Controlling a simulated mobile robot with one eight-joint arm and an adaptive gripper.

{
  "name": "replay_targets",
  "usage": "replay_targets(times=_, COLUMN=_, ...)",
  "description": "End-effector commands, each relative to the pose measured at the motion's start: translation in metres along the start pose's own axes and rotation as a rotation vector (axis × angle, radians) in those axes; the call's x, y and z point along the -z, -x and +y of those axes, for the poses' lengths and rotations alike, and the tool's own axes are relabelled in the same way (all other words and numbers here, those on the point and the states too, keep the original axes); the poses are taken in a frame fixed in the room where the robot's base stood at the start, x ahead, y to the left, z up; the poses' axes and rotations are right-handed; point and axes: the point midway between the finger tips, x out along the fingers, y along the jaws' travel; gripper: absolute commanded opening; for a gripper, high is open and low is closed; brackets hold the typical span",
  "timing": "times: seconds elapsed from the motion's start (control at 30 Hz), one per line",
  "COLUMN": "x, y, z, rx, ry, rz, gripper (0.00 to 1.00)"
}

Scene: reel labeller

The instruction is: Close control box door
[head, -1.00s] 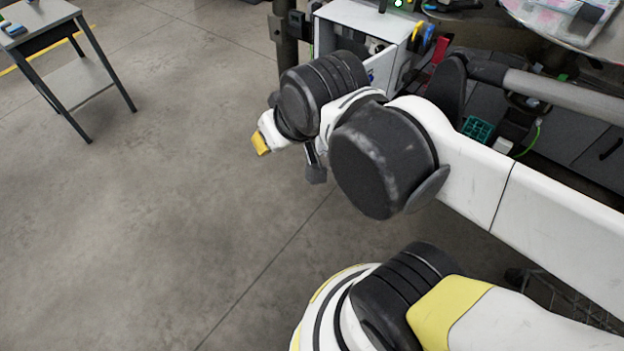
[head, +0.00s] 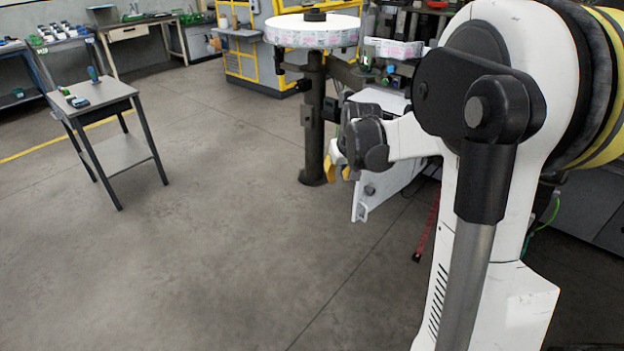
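The white control box (head: 378,99) is beside the dark post, partly hidden behind my arm. My gripper (head: 337,171), with yellow fingertips, is at the left side of this panel, small and partly hidden by my wrist. I cannot tell whether it touches the panel or how far its fingers are apart. Nothing is seen held in it.
The dark post (head: 315,130) carries a round table with a large label reel (head: 312,33). A small grey table (head: 105,97) with tools stands at left. A red strip (head: 427,232) hangs right of the panel. The floor at left and front is clear.

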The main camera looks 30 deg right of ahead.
Motion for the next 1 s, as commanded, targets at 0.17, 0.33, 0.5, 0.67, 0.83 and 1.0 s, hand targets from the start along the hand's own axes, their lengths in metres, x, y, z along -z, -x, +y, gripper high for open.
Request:
replay_targets(times=0.17, x=0.002, y=-0.103, z=0.073, rx=-0.025, ry=-0.060, rz=-0.038, gripper=0.20)
replay_targets(times=0.33, x=-0.013, y=-0.173, z=0.124, rx=-0.037, ry=-0.097, rz=-0.064, gripper=0.20)
replay_targets(times=0.5, x=-0.025, y=-0.205, z=0.146, rx=-0.042, ry=-0.112, rz=-0.074, gripper=0.20)
replay_targets(times=0.67, x=-0.028, y=-0.222, z=0.149, rx=-0.042, ry=-0.113, rz=-0.076, gripper=0.20)
replay_targets(times=0.83, x=-0.031, y=-0.256, z=0.150, rx=-0.042, ry=-0.114, rz=-0.076, gripper=0.20)
replay_targets(times=1.0, x=-0.034, y=-0.288, z=0.151, rx=-0.042, ry=-0.114, rz=-0.076, gripper=0.20)
